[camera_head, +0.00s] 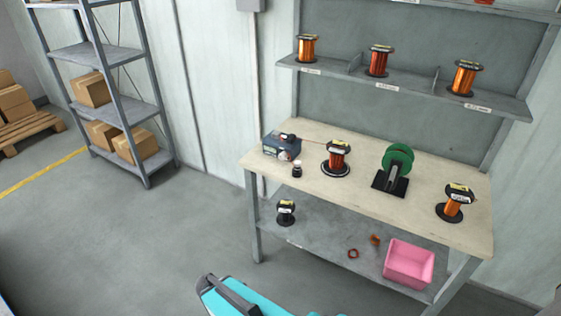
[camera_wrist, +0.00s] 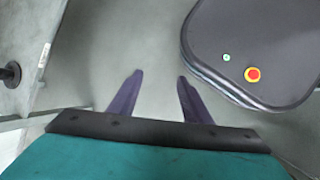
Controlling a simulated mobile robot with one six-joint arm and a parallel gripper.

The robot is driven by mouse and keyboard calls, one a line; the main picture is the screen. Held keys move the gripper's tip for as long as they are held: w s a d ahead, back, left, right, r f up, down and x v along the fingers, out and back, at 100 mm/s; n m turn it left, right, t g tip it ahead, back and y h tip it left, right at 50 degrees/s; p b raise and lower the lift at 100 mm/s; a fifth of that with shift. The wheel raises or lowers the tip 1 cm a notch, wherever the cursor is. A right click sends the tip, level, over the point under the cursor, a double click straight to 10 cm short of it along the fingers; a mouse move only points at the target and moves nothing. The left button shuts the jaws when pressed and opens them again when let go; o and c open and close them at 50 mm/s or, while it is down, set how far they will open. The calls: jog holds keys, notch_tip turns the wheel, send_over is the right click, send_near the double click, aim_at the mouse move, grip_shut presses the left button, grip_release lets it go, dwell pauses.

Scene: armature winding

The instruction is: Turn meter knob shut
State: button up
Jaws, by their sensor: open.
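A small blue-grey box device (camera_head: 282,146), which looks like the meter, sits at the left end of the workbench top. A dark part and an orange wire show on its top; its knob is too small to make out. A small black-capped item (camera_head: 297,170) stands just in front of it. My gripper (camera_wrist: 160,76) shows in the wrist view with its two dark fingers apart and nothing between them. It hangs over bare floor, away from the device. The device is not in the wrist view.
The workbench (camera_head: 330,200) also holds a red wire spool (camera_head: 337,158), a green winder (camera_head: 397,160) and a copper spool (camera_head: 455,203). A pink bin (camera_head: 409,262) and black spool (camera_head: 286,212) are on the lower shelf. More spools stand on the wall shelf above.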

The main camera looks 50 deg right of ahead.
jog(key=w+d+r+n+t+h, duration=0.25)
jog(key=w+d+r, duration=0.25)
jog(key=w+d, duration=0.3)
jog(key=n+t+h+b, duration=0.3)
jog(key=n+t+h, duration=0.2)
jog(key=n+h, duration=0.65)
send_near(281, 157)
jog(key=shift+n+y, duration=0.3)
jog(key=shift+y, duration=0.2)
jog(key=v, duration=0.2)
jog(key=r+v, duration=0.1)
jog(key=v, duration=0.1)
jog(key=shift+s+a, duration=0.15)
jog(key=shift+a, duration=0.25)
jog(key=shift+f, duration=0.1)
jog(key=shift+p+x, duration=1.65)
jog(key=shift+x, duration=5.3)
jog(key=shift+s, duration=0.1)
jog(key=c, duration=1)
jog(key=shift+c, duration=0.2)
